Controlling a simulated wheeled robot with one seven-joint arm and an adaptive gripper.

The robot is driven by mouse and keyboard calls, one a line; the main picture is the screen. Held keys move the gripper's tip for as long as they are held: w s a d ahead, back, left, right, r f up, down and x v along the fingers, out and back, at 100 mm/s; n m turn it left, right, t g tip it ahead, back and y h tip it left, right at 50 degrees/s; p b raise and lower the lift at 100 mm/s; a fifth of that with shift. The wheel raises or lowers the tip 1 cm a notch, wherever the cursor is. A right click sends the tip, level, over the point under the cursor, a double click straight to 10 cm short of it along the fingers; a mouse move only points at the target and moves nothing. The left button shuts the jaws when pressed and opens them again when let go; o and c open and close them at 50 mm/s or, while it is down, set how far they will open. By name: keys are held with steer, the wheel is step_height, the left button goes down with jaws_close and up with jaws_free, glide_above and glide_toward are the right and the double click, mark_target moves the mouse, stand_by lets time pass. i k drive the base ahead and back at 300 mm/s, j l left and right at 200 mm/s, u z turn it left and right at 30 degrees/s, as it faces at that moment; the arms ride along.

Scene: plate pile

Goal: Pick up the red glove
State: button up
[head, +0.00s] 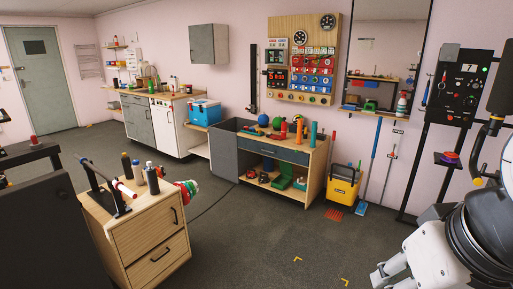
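I cannot pick out a red glove with certainty. Small dark red items (264,178) lie on the lower shelf of the workbench in the middle, too small to identify. A red item (283,131) stands among coloured things on the workbench top, and its shape is unclear. Part of my arm shows at the lower right, with what looks like my gripper (385,273) low in the picture. It is far from the workbench, over the floor. Whether its fingers are open or shut is not clear, and nothing is visibly held.
The workbench (270,146) stands against the back wall. A wooden drawer cabinet (155,232) stands at the left front. A yellow bucket (342,188), a blue broom (372,160) and a tall black machine (460,90) are at the right. The grey floor (260,240) between is mostly clear.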

mark_target(274, 136)
steer(key=i, duration=4.35)
steer(key=i+u, duration=0.2)
steer(key=i, duration=0.25)
steer(key=i+l+u, duration=0.15)
steer(key=i, duration=0.25)
steer(key=i+l+u, duration=0.2)
steer(key=i, duration=0.2)
